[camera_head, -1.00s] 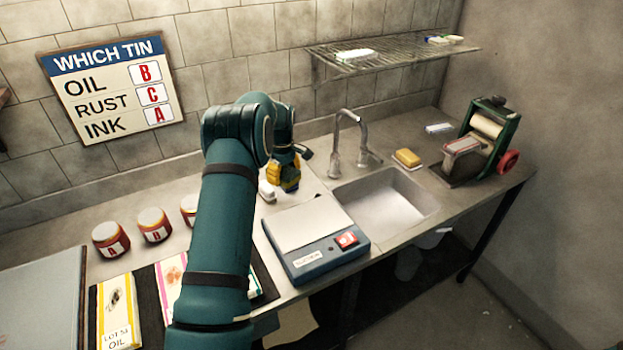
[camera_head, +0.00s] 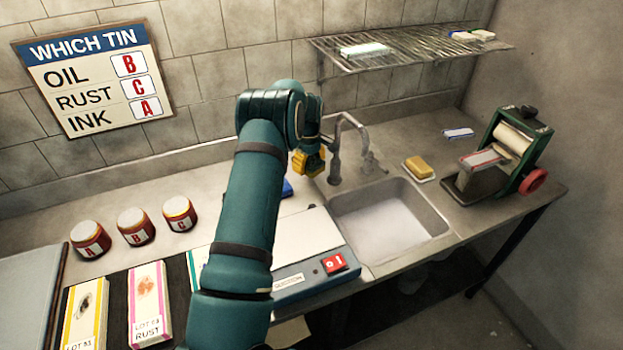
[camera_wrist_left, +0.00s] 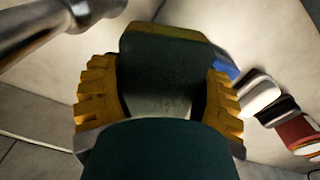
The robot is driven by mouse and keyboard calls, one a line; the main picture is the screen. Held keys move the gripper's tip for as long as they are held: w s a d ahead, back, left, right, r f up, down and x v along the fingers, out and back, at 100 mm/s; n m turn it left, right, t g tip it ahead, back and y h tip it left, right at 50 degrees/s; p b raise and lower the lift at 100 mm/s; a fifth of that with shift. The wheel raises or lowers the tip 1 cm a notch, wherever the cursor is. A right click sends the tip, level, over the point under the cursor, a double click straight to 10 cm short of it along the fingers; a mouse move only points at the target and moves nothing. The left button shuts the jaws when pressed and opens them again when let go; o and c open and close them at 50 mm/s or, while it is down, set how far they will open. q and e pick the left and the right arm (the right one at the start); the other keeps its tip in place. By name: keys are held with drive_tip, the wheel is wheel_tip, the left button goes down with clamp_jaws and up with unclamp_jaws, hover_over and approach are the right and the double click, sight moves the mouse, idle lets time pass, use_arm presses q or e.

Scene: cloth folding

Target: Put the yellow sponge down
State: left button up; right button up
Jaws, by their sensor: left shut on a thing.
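My left gripper (camera_head: 308,162) has yellow fingers and hangs above the back of the counter, just left of the tap. In the left wrist view, its fingers (camera_wrist_left: 160,100) are shut on a block with a dark green face and an olive-yellow edge (camera_wrist_left: 165,32), which I take to be the yellow sponge. In the head view the fingers and wrist mostly hide the sponge. My right gripper is not in view.
The tap (camera_head: 335,165) stands close right of my gripper, behind the sink (camera_head: 395,220). A yellow block (camera_head: 417,166) lies on a white dish beyond the sink.

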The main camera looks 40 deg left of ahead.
sight(310, 184)
use_arm(q)
wheel_tip(310, 184, down, 3)
drive_tip(key=shift+w+f, duration=0.1)
drive_tip(key=shift+w, duration=0.05)
drive_tip(key=shift+f, duration=1.75)
drive_tip(key=shift+f, duration=0.1)
drive_tip(key=o, duration=1)
drive_tip(key=shift+f, duration=0.1)
wheel_tip(310, 184, up, 12)
drive_tip(key=shift+r, duration=0.2)
